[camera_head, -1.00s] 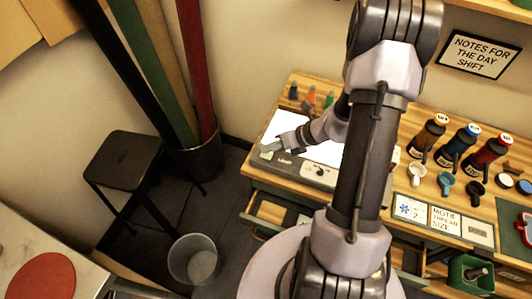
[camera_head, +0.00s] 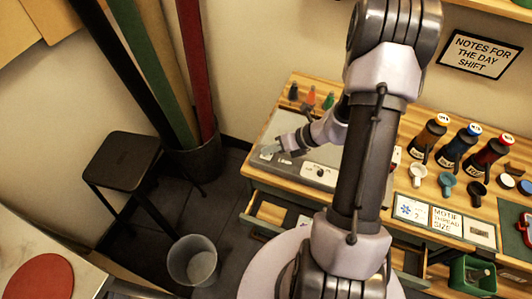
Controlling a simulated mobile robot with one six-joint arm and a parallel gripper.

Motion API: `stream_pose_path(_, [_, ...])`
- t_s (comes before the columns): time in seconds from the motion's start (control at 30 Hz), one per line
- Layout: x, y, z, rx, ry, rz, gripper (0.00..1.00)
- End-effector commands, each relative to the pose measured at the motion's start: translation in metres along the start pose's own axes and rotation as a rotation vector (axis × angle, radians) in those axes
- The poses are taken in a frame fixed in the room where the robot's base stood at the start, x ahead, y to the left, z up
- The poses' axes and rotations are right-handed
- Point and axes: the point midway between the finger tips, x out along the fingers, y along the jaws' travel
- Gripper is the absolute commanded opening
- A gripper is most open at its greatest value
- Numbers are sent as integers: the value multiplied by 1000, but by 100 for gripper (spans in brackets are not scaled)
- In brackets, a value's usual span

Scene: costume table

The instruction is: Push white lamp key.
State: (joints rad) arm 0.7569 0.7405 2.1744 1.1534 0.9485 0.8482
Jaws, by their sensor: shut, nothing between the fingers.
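The light box (camera_head: 262,138) stands at the left end of the wooden bench, and its top panel is grey and unlit. A pale control plate (camera_head: 321,171) with a dark round knob is on its front strip. My gripper (camera_head: 272,151) is shut and empty, low over the front left part of the box. I cannot tell whether its tips touch the box. The white lamp key is not clearly seen; my gripper may hide it. My arm covers the right side of the box.
Several small coloured bottles (camera_head: 310,97) stand behind the box. Labelled bottles (camera_head: 427,138) and small cups (camera_head: 417,172) stand on the right. An open drawer (camera_head: 268,214) juts out below the box. A stool (camera_head: 124,160) and a bin (camera_head: 193,262) are on the left.

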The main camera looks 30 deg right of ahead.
Motion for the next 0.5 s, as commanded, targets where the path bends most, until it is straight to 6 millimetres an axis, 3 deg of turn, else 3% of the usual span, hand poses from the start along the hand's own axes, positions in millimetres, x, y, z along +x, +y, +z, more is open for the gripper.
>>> stream_pose_path(0.23, [-13,9,9,0,0,0,0])
stream_pose_path(0.5, [-12,9,9,0,0,0,0])
